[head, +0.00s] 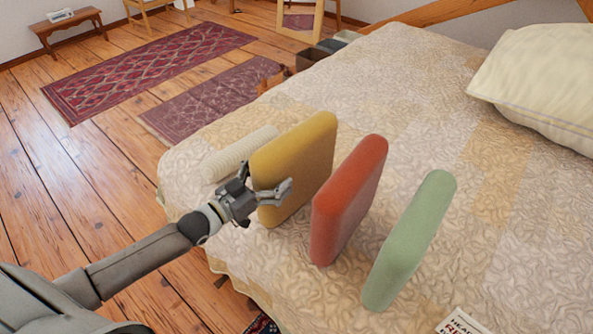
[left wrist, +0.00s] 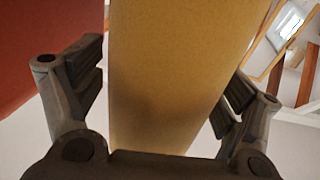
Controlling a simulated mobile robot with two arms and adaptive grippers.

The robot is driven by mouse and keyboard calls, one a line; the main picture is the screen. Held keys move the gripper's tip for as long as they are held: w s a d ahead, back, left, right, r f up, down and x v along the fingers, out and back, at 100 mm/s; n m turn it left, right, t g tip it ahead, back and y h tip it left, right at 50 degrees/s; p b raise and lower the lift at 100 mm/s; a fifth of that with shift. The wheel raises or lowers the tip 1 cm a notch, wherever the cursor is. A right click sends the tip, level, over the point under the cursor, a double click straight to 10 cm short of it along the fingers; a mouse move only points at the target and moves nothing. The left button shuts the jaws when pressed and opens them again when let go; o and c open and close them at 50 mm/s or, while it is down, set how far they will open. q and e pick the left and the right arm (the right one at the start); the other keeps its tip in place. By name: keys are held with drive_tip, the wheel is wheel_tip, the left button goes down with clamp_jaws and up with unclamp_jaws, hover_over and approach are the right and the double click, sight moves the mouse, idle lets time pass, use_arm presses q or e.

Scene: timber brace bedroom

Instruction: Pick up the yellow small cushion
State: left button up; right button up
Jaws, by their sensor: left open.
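The yellow small cushion (head: 297,165) stands upright on the bed, left of a red cushion (head: 347,200) and a green cushion (head: 409,241). My left gripper (head: 267,190) is at the near edge of the yellow cushion. In the left wrist view the yellow cushion (left wrist: 165,75) fills the space between the open fingers, with a finger on either side and small gaps showing. The red cushion (left wrist: 45,45) shows at the left of that view. My right gripper is not seen.
A cream ribbed roll (head: 238,154) lies just left of the yellow cushion on the bed (head: 420,90). A large pillow (head: 540,80) lies at the upper right. A printed item (head: 460,323) is at the bottom edge. Rugs (head: 150,70) cover part of the wooden floor.

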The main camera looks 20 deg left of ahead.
use_arm(q)
drive_tip(key=c, duration=1.6)
drive_tip(key=shift+r, duration=0.1)
drive_tip(key=shift+r, duration=0.1)
